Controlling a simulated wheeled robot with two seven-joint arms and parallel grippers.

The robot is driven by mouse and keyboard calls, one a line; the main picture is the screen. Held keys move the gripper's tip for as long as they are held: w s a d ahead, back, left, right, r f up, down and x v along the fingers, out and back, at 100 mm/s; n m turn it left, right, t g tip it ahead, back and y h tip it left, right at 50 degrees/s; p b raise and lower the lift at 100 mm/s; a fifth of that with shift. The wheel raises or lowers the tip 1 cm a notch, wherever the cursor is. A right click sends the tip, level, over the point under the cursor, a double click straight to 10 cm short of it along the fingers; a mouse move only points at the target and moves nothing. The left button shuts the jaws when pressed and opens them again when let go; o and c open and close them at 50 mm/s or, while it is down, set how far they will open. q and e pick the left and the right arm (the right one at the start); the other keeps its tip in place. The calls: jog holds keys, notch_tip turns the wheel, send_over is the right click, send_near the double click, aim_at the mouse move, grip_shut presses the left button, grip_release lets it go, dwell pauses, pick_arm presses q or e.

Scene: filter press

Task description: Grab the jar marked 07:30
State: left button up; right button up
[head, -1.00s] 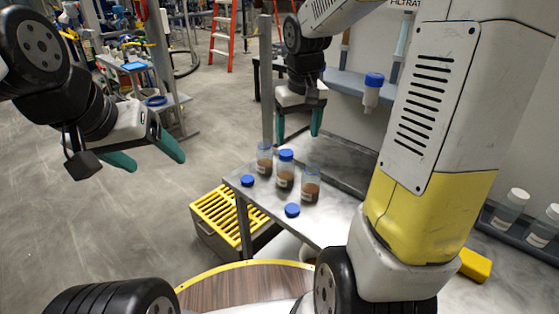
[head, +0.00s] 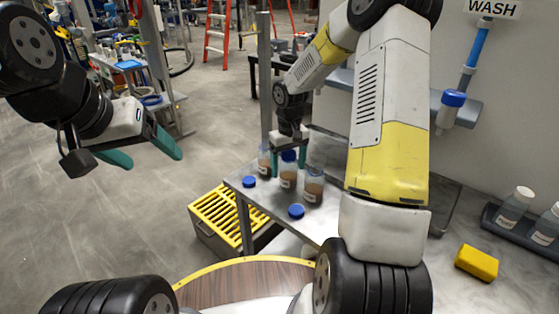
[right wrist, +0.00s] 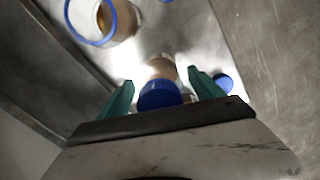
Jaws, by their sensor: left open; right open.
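Three jars of brown liquid stand in a row on the metal table. The middle jar (head: 287,182) has a blue cap (head: 289,156). The left jar (head: 264,163) and the right jar (head: 313,187) show no cap. The jar labels are too small to read, so I cannot tell which is marked 07:30. My right gripper (head: 288,168) is open and points down, its fingers on both sides of the capped jar's top. In the right wrist view the blue cap (right wrist: 160,96) sits between the open fingers. My left gripper (head: 153,150) is open and empty, above the floor.
Two loose blue caps (head: 249,182) (head: 296,211) lie on the metal table (head: 262,198). A yellow-grated box (head: 222,222) stands below it. A blue-capped bottle (head: 449,107) hangs at the wall by the WASH sign. A yellow block (head: 477,262) and white-capped bottles (head: 515,205) are at right.

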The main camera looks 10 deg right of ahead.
jog(key=shift+f, duration=0.55)
jog(key=shift+r, duration=0.1)
jog(key=c, duration=1.6)
